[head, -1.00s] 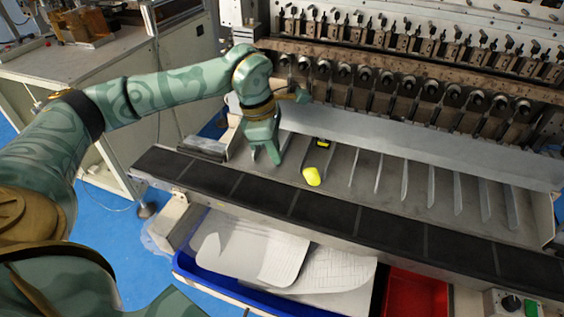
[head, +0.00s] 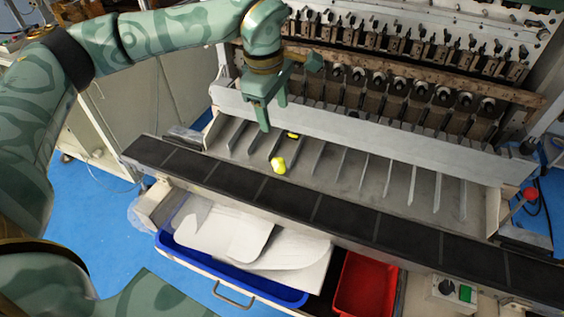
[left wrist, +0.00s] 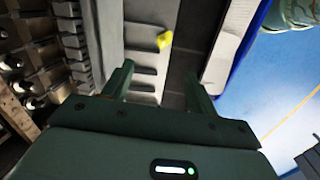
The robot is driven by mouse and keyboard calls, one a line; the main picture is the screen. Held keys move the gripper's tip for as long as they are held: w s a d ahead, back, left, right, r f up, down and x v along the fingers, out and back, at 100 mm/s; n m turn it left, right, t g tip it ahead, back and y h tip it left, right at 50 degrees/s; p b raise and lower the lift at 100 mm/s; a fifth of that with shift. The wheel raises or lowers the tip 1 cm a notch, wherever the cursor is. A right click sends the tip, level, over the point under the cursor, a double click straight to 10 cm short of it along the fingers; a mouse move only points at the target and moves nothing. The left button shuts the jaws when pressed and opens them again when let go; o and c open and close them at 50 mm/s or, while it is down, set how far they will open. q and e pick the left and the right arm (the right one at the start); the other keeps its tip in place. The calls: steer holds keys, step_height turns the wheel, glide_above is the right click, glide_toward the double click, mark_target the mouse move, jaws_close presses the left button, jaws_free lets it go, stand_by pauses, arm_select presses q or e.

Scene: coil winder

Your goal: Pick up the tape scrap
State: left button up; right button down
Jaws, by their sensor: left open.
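The tape scrap, a small bright yellow piece (head: 278,165), lies in the grey divided tray (head: 375,190) near the front edge of one slot. It also shows in the left wrist view (left wrist: 164,41), beyond the fingertips. A second small yellow bit (head: 293,135) shows farther back in the same slot area; I cannot tell whether it belongs to the scrap. My left gripper (head: 274,115) is open and empty, pointing down above the tray, behind and slightly left of the scrap in the head view. Its two fingers stand apart in the left wrist view (left wrist: 160,88). My right gripper is not in view.
Thin upright dividers split the tray. The winder's row of spindles (head: 420,95) and a grey metal strip (head: 370,132) stand behind it. A black ledge (head: 290,195) runs along the front. Below are a blue bin (head: 275,287) with pale sheets and a red bin (head: 366,285).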

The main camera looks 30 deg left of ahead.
arm_select(q)
steer(key=m+b, duration=0.1)
steer(key=b, duration=0.1)
glide_above(279, 162)
steer(key=f, duration=1.1)
steer(key=shift+s+a+f, duration=0.2)
steer(key=shift+a, duration=0.2)
steer(key=f, duration=0.3)
steer(key=f+b, duration=0.1)
steer(key=f, duration=0.1)
steer(key=shift+d, duration=0.35)
steer(key=shift+w+f, duration=0.1)
steer(key=shift+f, duration=0.35)
steer(key=c, duration=1)
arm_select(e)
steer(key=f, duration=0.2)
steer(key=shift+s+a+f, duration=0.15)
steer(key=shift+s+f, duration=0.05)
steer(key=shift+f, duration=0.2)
